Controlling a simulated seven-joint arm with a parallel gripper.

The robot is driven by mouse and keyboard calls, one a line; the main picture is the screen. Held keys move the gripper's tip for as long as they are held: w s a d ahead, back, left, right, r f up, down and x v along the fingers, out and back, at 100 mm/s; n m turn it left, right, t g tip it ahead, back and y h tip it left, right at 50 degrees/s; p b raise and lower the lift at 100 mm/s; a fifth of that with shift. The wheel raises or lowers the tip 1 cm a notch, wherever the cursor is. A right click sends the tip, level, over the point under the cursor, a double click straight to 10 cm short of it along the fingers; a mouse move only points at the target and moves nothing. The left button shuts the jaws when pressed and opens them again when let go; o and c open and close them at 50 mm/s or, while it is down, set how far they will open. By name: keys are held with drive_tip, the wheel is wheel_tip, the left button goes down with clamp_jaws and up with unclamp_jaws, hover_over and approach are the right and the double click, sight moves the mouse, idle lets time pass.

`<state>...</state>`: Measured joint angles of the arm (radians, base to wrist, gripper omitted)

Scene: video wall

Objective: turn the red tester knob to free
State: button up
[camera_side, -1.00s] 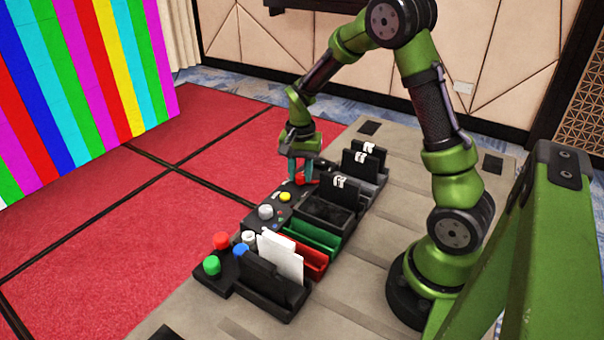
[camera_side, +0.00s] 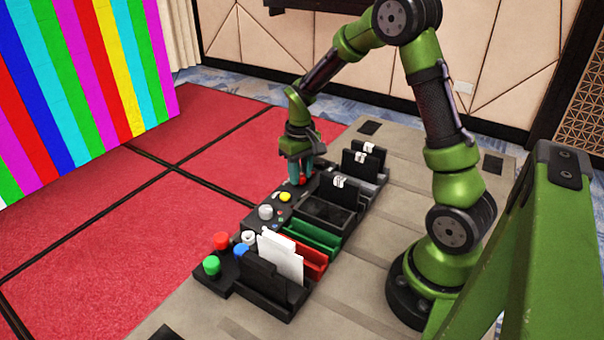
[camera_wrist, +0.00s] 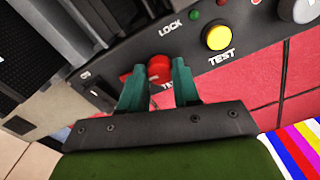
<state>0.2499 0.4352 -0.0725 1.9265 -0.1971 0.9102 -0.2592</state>
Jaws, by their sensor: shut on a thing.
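The red tester knob (camera_wrist: 159,69) is on the black panel (camera_wrist: 128,60), with the word LOCK printed beside it in the wrist view. My gripper (camera_wrist: 159,72) has its two teal fingers on either side of the knob and is shut on it. In the side view my gripper (camera_side: 301,181) points down at the far end of the panel, and the red knob (camera_side: 302,182) shows partly between the fingers. Part of the lettering by the knob is hidden by the fingers.
A yellow TEST button (camera_wrist: 217,37) and a grey knob (camera_side: 265,212) sit on the same panel. Black holders with white tags (camera_side: 339,183), a green tray (camera_side: 318,234) and a red tray (camera_side: 314,262) stand alongside. Red, blue and green buttons (camera_side: 212,265) are at the near end.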

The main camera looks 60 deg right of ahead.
drive_tip(key=shift+n, duration=0.6)
drive_tip(key=o, duration=1.1)
drive_tip(key=shift+c, duration=0.2)
wheel_tip(320, 180, up, 17)
